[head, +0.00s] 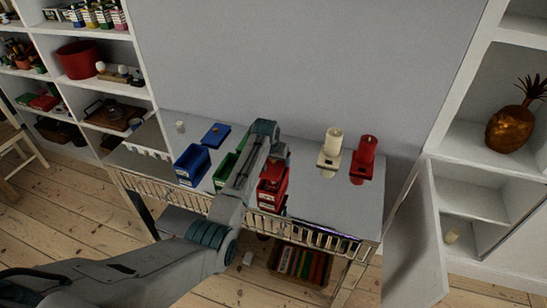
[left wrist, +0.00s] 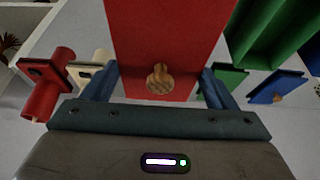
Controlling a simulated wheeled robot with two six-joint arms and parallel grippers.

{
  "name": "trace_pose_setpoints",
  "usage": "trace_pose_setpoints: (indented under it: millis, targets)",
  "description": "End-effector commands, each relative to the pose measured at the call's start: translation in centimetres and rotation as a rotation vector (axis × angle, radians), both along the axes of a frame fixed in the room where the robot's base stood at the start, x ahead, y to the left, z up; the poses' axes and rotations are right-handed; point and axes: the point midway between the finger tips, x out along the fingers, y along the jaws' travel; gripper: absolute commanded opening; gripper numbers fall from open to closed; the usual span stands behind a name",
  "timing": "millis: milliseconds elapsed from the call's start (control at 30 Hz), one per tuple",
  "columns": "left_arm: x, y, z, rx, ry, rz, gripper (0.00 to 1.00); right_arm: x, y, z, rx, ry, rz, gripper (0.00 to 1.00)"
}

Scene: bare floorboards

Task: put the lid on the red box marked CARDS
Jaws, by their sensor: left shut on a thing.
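The red box (head: 270,195) stands near the front edge of the table, with a pale label on its front too small to read. My left gripper (head: 270,160) is over its far part. In the left wrist view, its fingers (left wrist: 160,85) are shut across a red panel with a round wooden knob (left wrist: 160,75). It looks like the red lid (left wrist: 165,35), held by its side edges. The arm and gripper partly cover lid and box in the head view. I cannot tell whether the lid touches the box. My right gripper is not in view.
A blue box (head: 191,166) and a partly hidden green box (head: 222,174) stand left of the red box. A blue lid (head: 215,134) lies behind them. The table's right front is clear.

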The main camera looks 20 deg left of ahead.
Motion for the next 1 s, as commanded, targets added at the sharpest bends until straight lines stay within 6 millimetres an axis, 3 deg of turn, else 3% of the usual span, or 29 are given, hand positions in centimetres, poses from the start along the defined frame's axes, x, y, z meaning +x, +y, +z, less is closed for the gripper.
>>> trace_pose_setpoints:
  millis: [100,433,1000]
  targets:
    - [0.0,0.0,-1.7,0.0,0.002,0.0,0.58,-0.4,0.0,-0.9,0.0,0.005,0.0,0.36]
    - [0.0,0.0,-4.6,0.0,0.002,0.0,0.58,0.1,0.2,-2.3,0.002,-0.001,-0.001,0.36]
    - [0.0,0.0,-5.5,0.0,0.0,0.0,0.58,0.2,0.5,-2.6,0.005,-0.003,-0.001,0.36]
